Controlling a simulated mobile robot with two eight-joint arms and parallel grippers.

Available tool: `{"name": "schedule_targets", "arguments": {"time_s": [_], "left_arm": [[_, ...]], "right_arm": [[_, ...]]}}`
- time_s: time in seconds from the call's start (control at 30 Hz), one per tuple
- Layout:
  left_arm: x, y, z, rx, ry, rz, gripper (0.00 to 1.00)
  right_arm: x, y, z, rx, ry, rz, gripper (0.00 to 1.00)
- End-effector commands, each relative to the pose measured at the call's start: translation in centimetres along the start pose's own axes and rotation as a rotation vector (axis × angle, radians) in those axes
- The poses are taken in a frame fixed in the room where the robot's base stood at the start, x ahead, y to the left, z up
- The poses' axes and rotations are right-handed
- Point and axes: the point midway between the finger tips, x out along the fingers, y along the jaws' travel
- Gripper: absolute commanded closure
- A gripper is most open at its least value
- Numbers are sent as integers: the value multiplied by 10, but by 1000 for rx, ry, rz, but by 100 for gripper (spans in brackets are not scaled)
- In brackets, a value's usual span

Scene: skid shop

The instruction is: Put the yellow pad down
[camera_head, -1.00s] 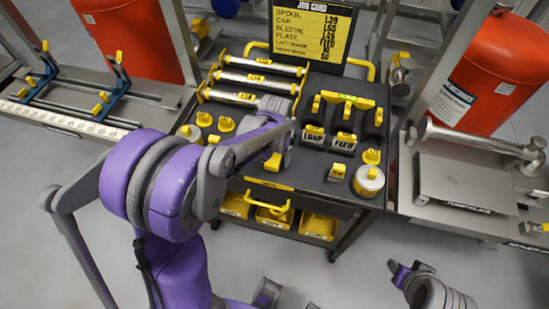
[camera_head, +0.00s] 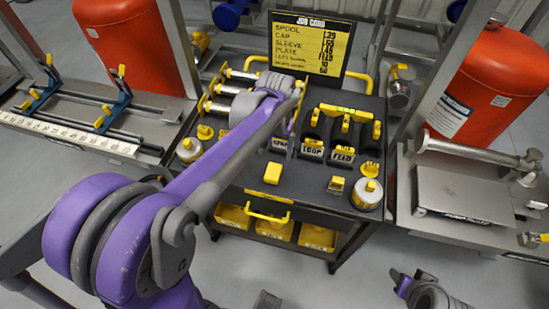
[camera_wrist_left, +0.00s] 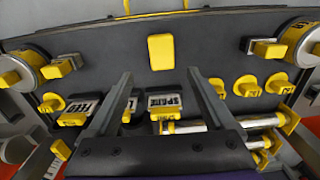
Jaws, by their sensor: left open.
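The yellow pad (camera_head: 272,173) lies on the dark top of the cart (camera_head: 310,181), near its front edge. In the left wrist view the pad (camera_wrist_left: 160,53) is a rounded yellow block on the bare dark surface, beyond the fingertips and apart from them. My left gripper (camera_wrist_left: 160,78) is open and empty; its two fingers are spread. In the head view it is over the back part of the cart, behind the pad, and its fingers are largely hidden by my forearm. Part of my right arm (camera_head: 425,290) shows at the bottom right; its jaw state is unclear.
The cart top also holds yellow-handled bars (camera_head: 232,90), a rack with yellow clips (camera_head: 346,118), labelled blocks and a round tin (camera_head: 367,194). A job card board (camera_head: 311,45) stands at the back. Yellow bins (camera_head: 275,228) sit below. Dark surface around the pad is clear.

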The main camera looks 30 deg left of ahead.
Motion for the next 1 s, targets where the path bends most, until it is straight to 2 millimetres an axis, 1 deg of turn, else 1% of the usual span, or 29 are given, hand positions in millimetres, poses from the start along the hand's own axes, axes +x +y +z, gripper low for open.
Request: {"name": "schedule_targets", "arguments": {"time_s": [0.13,0.17,0.23,0.27,0.37,0.4,0.5,0.6,0.7,0.83,1.0], "left_arm": [[-10,1,5,6,12,1,13],[-12,2,9,11,20,2,13],[-14,6,23,27,53,6,13],[-16,8,30,37,71,9,13],[-16,14,62,79,153,19,13],[-15,17,76,98,189,24,13],[-9,22,108,141,278,38,13],[1,25,134,178,355,49,13],[10,27,153,205,414,59,13],[18,28,165,224,457,66,13],[20,28,167,230,469,68,13]], "right_arm": [[-1,0,-1,0,0,0,50],[-1,0,-1,0,0,0,50],[-1,0,-1,0,0,0,50],[-1,0,-1,0,0,0,50],[-1,0,-1,0,0,0,50],[-1,0,0,0,0,0,50],[0,0,0,0,0,0,50],[0,0,0,0,0,0,50],[-1,0,-1,0,0,0,50],[-1,0,-1,0,0,0,50],[-1,0,-1,0,0,0,50]]}}
